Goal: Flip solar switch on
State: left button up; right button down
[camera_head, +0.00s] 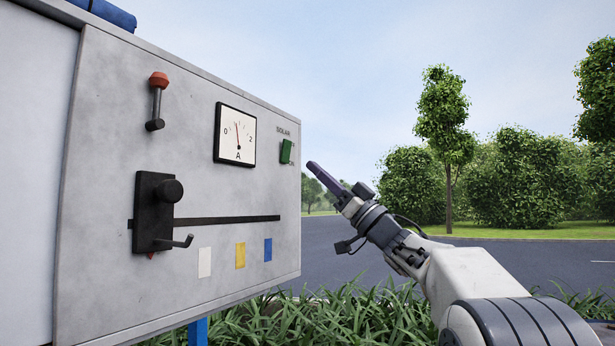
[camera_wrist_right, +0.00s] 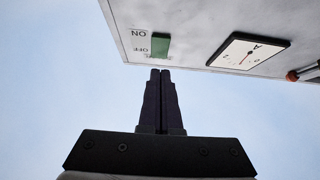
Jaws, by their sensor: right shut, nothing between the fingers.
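The green solar switch (camera_head: 286,151) is on the right part of the grey panel, below the word SOLAR. It also shows in the right wrist view (camera_wrist_right: 160,46), beside the upside-down labels ON and OFF. I cannot tell which way it is tilted. My right gripper (camera_head: 313,168) is shut and empty, its dark fingers pointing at the panel just right of the switch. In the right wrist view its fingertips (camera_wrist_right: 160,72) lie just below the switch, with a gap between them. My left gripper is not in view.
The panel (camera_head: 110,130) also bears an ammeter (camera_head: 235,135), a red-tipped lever (camera_head: 158,85), and a black slider handle (camera_head: 155,210) on a horizontal slot. White, yellow and blue (camera_head: 268,250) patches sit below the slot. Open air lies right of the panel, above grass (camera_head: 330,315).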

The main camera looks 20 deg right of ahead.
pick_arm(q)
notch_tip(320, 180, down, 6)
jog(key=b, duration=0.4)
pick_arm(e)
jog(key=s+d+f, duration=0.3)
jog(key=f, duration=0.4)
jog(key=shift+s+f, duration=0.3)
jog(key=shift+f, duration=0.05)
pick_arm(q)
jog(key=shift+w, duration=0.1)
pick_arm(e)
jog(key=shift+d, duration=0.15)
